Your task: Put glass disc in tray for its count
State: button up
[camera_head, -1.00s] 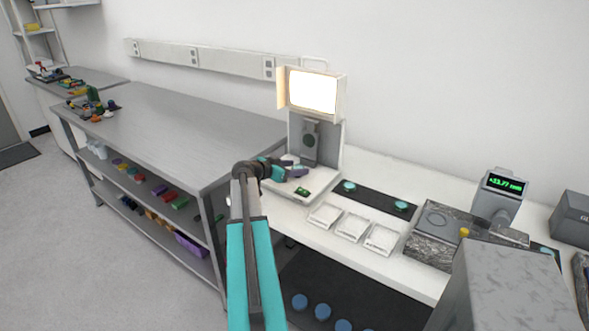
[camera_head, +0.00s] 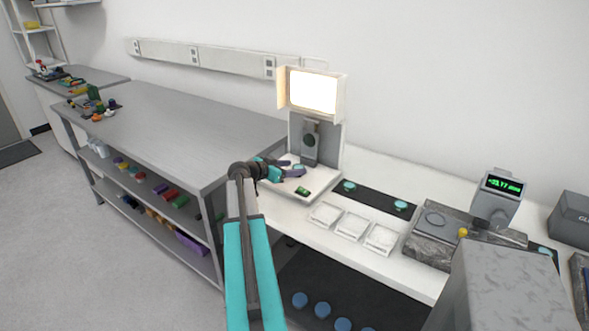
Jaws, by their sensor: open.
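My gripper (camera_head: 284,170) is open at the end of my teal arm, low over the white base of the interferometer (camera_head: 309,135) with its lit screen. A small teal disc (camera_head: 298,167) shows at the fingertips; I cannot tell whether the fingers touch it. Two teal glass discs (camera_head: 349,186) (camera_head: 401,205) lie apart on the black mat (camera_head: 375,197). Three empty-looking white trays, the left (camera_head: 325,214), the middle (camera_head: 352,225) and the right (camera_head: 381,238), stand in a row in front of the mat.
A gauge with a green readout (camera_head: 502,187) stands on a granite plate (camera_head: 432,247) at the right. A grey workbench (camera_head: 170,125) with shelves of coloured items is at the left. Several blue round things (camera_head: 322,310) sit below the table. A grey block stands at front right.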

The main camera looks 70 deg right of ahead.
jog(key=shift+f+b+v, duration=0.2)
jog(key=shift+b+v, duration=0.3)
jog(key=shift+v, duration=0.4)
jog(key=b+v, duration=0.2)
jog(key=v, duration=0.8)
jog(key=shift+r+b, duration=0.15)
jog(key=shift+b, duration=0.15)
jog(key=shift+o, duration=0.4)
jog(key=shift+w, duration=0.1)
